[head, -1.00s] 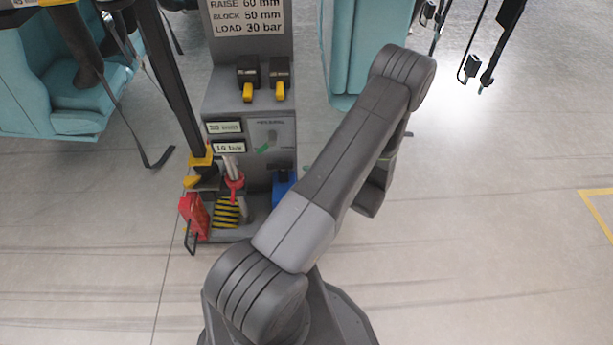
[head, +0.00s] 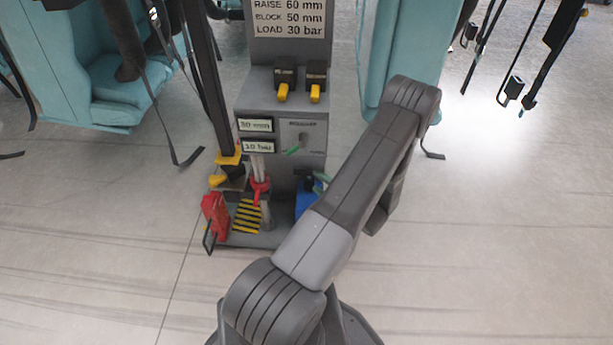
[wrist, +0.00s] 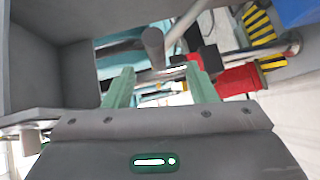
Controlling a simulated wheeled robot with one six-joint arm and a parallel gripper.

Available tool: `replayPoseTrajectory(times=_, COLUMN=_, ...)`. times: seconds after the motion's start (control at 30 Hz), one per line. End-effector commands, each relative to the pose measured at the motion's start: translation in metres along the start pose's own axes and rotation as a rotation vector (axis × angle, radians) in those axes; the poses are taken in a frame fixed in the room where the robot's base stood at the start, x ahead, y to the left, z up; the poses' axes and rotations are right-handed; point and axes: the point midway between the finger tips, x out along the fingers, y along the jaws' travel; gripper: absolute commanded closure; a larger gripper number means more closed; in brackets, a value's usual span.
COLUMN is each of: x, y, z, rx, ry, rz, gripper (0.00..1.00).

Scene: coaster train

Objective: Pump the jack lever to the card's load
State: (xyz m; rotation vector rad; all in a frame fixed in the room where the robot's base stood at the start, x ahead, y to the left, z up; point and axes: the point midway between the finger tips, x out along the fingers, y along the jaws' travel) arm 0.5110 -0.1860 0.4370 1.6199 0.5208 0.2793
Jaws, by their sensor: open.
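The card (head: 289,18) at the top of the grey stand reads RAISE 60 mm, BLOCK 50 mm, LOAD 30 bar. Below, the lower display (head: 257,146) appears to read 10 bar; the upper display (head: 255,125) is blurred, perhaps 30 mm. My gripper (wrist: 160,85) is open, its two green fingers apart in the wrist view. A dark round-ended bar (wrist: 152,42) and a shiny rod show beyond and between the fingertips. I cannot tell which part is the jack lever, or whether either finger touches it. In the head view my arm hides most of the gripper.
A red block (head: 215,216) and a striped plate (head: 247,216) are at the stand's foot, a blue part (head: 306,203) to their right. Right-hand floor is clear.

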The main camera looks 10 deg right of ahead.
Motion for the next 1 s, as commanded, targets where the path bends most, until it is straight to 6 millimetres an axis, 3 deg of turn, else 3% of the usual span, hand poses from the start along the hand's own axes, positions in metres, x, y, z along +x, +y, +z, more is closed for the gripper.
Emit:
replayPoseTrajectory(times=0.1, x=0.026, y=-0.002, z=-0.001, rx=-0.002, ry=0.004, rz=-0.001, gripper=0.49)
replayPoseTrajectory(times=0.33, x=0.059, y=-0.001, z=0.000, rx=0.000, ry=0.002, rz=-0.001, gripper=0.49)
replayPoseTrajectory(times=0.77, x=0.069, y=0.000, z=0.000, rx=0.001, ry=0.000, rz=-0.001, gripper=0.49)
replayPoseTrajectory(times=1.0, x=0.069, y=0.000, z=0.000, rx=0.000, ry=0.000, rz=0.000, gripper=0.92)
